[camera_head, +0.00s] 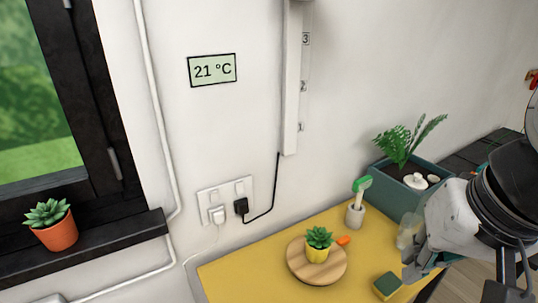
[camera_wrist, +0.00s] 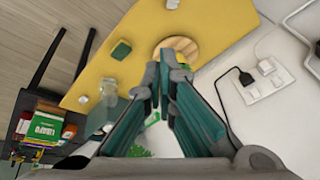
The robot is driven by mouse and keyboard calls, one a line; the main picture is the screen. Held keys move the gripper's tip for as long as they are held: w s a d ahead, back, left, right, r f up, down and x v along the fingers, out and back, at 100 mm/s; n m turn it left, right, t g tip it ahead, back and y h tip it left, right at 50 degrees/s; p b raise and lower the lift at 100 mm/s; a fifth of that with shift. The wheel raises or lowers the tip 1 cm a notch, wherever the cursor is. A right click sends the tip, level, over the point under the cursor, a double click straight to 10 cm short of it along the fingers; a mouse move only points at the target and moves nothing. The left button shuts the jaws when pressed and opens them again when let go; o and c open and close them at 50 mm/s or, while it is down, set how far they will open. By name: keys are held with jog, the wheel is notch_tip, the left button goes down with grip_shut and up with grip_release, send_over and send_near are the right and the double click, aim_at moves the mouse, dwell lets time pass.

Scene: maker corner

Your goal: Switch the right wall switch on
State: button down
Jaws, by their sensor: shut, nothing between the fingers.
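A white wall plate (camera_head: 203,197) has two rocker switches side by side above two plugs. The right switch (camera_head: 239,188) is above a black plug (camera_head: 241,206); the left switch (camera_head: 214,196) is above a white plug (camera_head: 217,215). I cannot tell which way either rocker is tipped. In the wrist view the plate is turned about, with the right switch (camera_wrist: 254,94) beside the black plug (camera_wrist: 246,78). My gripper (camera_wrist: 163,72) is shut and empty, over the table's right side, well apart from the plate. In the head view my arm's end is at the lower right.
A yellow table (camera_head: 235,281) stands below the plate, bearing a round wooden board (camera_head: 331,274) with a potted succulent, a sponge (camera_head: 387,285) and a brush in a holder (camera_head: 355,214). A planter (camera_head: 385,190) is at right. A black cord (camera_head: 277,185) runs up right of the plate.

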jog(key=w+a+f+m+g+y, duration=0.55)
jog(key=w+a+m+y, duration=0.45)
jog(key=m, duration=0.7)
jog(key=w+a+f+m+t+y, duration=0.2)
jog(key=w+f+m, duration=0.2)
jog(key=w+m, duration=0.4)
jog(key=w+a+f+m+t+y+b, duration=0.1)
jog(key=w+a+f+m+t+y, duration=0.1)
jog(key=w+f+m, duration=0.3)
jog(key=w+m+t+y, duration=0.1)
jog(key=w+m, duration=0.2)
jog(key=m, duration=0.3)
jog(key=shift+w+a+f+m+y, duration=0.2)
jog(key=shift+w+f+m+y, duration=0.1)
jog(key=shift+w+m, duration=0.1)
send_near(240, 188)
jog(key=s+a, duration=0.4)
jog(key=s, duration=0.1)
jog(key=shift+w+a+f+p, duration=0.25)
jog(key=shift+w+a, duration=0.25)
jog(key=shift+w, duration=0.15)
jog(key=shift+w+a+f+p, duration=0.1)
jog(key=shift+w+a+f, duration=0.15)
jog(key=shift+w+a, duration=0.4)
jog(key=shift+w+a+f+p, duration=0.25)
jog(key=shift+w+a, duration=0.15)
jog(key=shift+w, duration=0.3)
